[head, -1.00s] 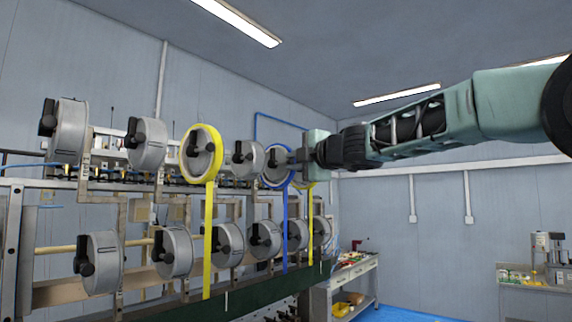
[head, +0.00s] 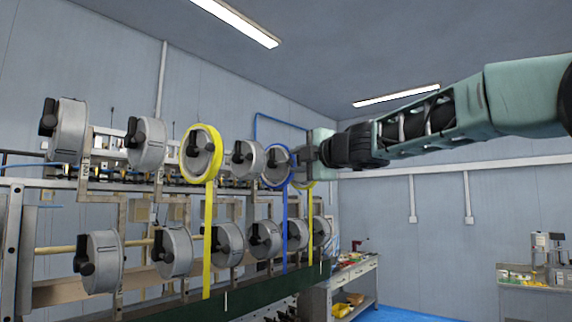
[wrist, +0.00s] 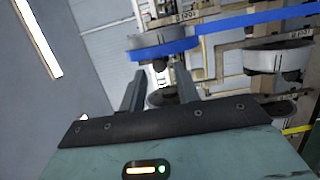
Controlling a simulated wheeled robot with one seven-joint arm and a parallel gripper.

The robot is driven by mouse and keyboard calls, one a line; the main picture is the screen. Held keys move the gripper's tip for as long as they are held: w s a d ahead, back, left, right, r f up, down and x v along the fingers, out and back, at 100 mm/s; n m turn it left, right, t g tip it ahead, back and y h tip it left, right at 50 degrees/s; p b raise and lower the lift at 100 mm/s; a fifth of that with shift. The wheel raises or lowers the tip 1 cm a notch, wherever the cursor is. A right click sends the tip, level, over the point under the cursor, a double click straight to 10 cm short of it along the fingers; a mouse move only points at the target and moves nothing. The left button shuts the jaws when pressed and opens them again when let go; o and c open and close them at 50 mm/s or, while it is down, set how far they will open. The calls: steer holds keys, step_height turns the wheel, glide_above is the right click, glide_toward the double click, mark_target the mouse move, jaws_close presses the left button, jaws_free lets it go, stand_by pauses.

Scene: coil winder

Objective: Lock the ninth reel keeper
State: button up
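Round grey reels with black keepers hang on a rack in two rows. In the head view, the blue-banded reel (head: 277,180) in the upper row has a black keeper (head: 272,164) on its face. My gripper (head: 300,156) is just right of this reel, in front of a yellow-banded reel (head: 310,200) that it partly hides. In the wrist view, the two fingers of my gripper (wrist: 158,80) stand apart with nothing held between them. The blue band (wrist: 165,53) shows beyond the fingertips. I cannot tell which keeper is the ninth.
Another yellow-banded reel (head: 217,155) and plain grey reels (head: 152,143) fill the upper row to the left. Lower reels (head: 105,262) hang below. A workbench (head: 345,272) stands beyond the rack's right end. The space right of the rack is open.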

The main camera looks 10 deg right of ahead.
steer(key=shift+v, duration=2.95)
steer(key=shift+a, duration=0.1)
steer(key=s+a+f+m+g+h+b, duration=0.1)
steer(key=s+a+f+m+g+b, duration=0.15)
steer(key=f, duration=0.75)
steer(key=s+a+f+m+g+h+b, duration=0.1)
steer(key=s+a+f+m, duration=0.25)
steer(key=f, duration=0.75)
steer(key=s+a+f+m+g+h+b, duration=0.2)
steer(key=s+a+f+m, duration=0.15)
steer(key=f, duration=0.65)
steer(key=s+f+m+g+h+b, duration=0.2)
steer(key=s+f+g, duration=0.9)
steer(key=s+f, duration=1.5)
steer(key=s+d+m+b, duration=0.1)
steer(key=s+m+b, duration=0.1)
steer(key=m, duration=0.1)
steer(key=shift+s+b, duration=0.35)
steer(key=shift+b, duration=0.05)
steer(key=shift+w, duration=0.1)
